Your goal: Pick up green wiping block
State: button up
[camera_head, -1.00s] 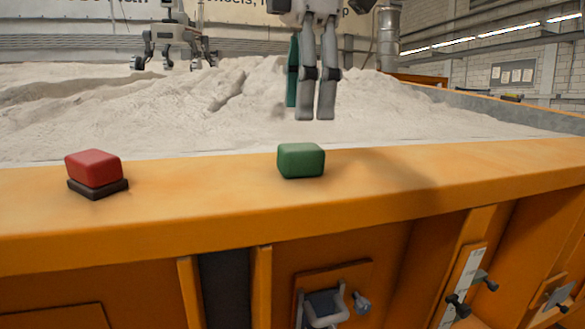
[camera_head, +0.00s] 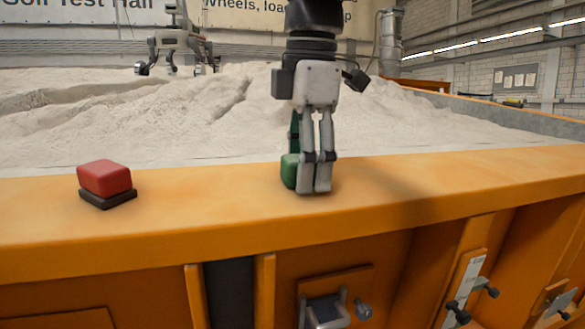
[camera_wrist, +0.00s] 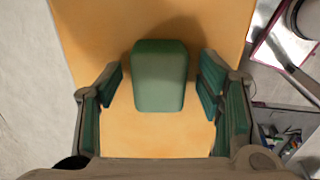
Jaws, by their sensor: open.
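The green wiping block (camera_head: 288,172) rests on the orange ledge (camera_head: 220,195). In the head view my gripper (camera_head: 314,190) is down at the block and hides most of it. In the wrist view the green block (camera_wrist: 159,77) lies between the two open fingers of my gripper (camera_wrist: 158,88). There is a gap on each side of the block, wider on the left than on the right. The fingers do not appear to touch it.
A red block (camera_head: 104,178) sits on a dark base at the left of the ledge. Pale sand (camera_head: 150,125) fills the bed behind the ledge. A wheeled rover (camera_head: 177,45) stands at the back. The ledge to the right is clear.

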jog(key=c, duration=1)
jog(key=shift+w+r, duration=0.1)
jog(key=shift+r, duration=0.05)
jog(key=shift+r+b, duration=0.4)
jog(key=shift+r, duration=1.1)
jog(key=s+d+b, duration=0.1)
jog(key=s+d, duration=0.1)
jog(key=s, duration=0.2)
jog(key=s+d+r+b, duration=0.1)
jog(key=s+d, duration=0.2)
jog(key=s, duration=0.2)
jog(key=s+d, duration=0.3)
jog(key=s, duration=0.2)
jog(key=shift+r+b, duration=0.4)
jog(key=shift+o, duration=0.2)
